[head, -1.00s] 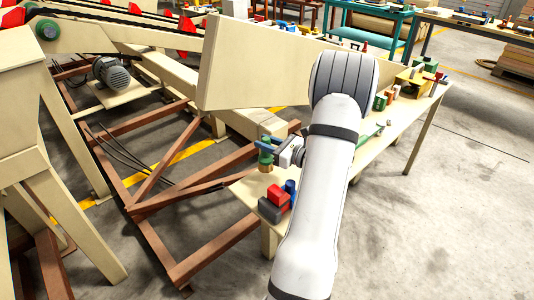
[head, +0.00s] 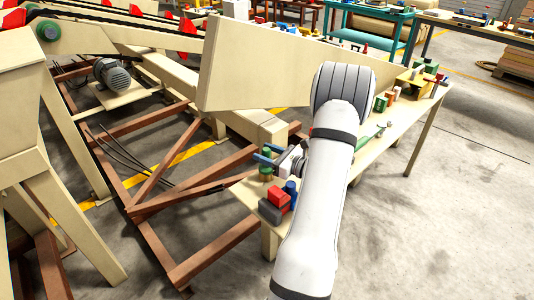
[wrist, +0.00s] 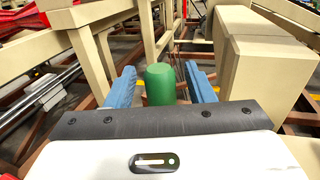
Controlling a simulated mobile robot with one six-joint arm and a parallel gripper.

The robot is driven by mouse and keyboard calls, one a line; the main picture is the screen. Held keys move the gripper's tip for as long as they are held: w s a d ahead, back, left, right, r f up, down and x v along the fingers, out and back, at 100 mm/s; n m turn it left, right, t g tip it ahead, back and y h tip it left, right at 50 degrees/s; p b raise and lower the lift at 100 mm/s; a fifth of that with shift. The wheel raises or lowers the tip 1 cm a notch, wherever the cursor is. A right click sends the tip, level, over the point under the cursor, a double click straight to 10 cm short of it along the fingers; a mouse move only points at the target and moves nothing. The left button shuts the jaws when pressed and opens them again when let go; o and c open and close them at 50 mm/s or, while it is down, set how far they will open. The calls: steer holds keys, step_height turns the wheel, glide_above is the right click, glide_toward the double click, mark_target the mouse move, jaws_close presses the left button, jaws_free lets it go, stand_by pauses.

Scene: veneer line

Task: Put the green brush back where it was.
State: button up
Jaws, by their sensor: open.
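The green brush (wrist: 160,84) shows in the wrist view as a green, round-topped cylinder between the two blue fingers of my gripper (wrist: 159,70). There is a visible gap on each side of it, so it is not clamped. In the head view the green brush (head: 265,172) appears upright at the near left end of the long table (head: 365,157). My gripper (head: 261,153) is open there, its fingers spread at the brush's upper part. The brush's lower end is hard to make out.
A red block (head: 278,196), a dark grey block (head: 270,212) and a blue piece (head: 291,187) sit close in front of the brush on the table. A large beige machine panel (head: 285,70) rises behind. Brown steel frames (head: 150,205) lie to the left.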

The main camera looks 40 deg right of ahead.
steer(key=shift+r, duration=0.1)
steer(key=shift+s+d, duration=0.1)
steer(key=shift+s, duration=0.1)
steer(key=v, duration=1.2)
steer(key=w+a+r+n+g+y, duration=0.15)
steer(key=a+n+g, duration=0.4)
steer(key=a, duration=0.55)
steer(key=w+a+r+n+g+y, duration=0.1)
steer(key=a+r+n+g+y, duration=0.35)
steer(key=a, duration=0.65)
steer(key=s+a+r+n+g+h, duration=0.1)
steer(key=s+a+n+h, duration=0.4)
steer(key=n, duration=0.6)
steer(key=s+a+r+n+g+h, duration=0.2)
steer(key=s+a+n+h, duration=0.3)
steer(key=n, duration=0.6)
steer(key=a+g+h, duration=0.1)
steer(key=a+h, duration=0.1)
steer(key=a, duration=0.1)
steer(key=shift+r+g+b, duration=0.25)
steer(key=shift+g+b, duration=0.05)
steer(key=shift+b, duration=0.1)
steer(key=shift+s, duration=0.1)
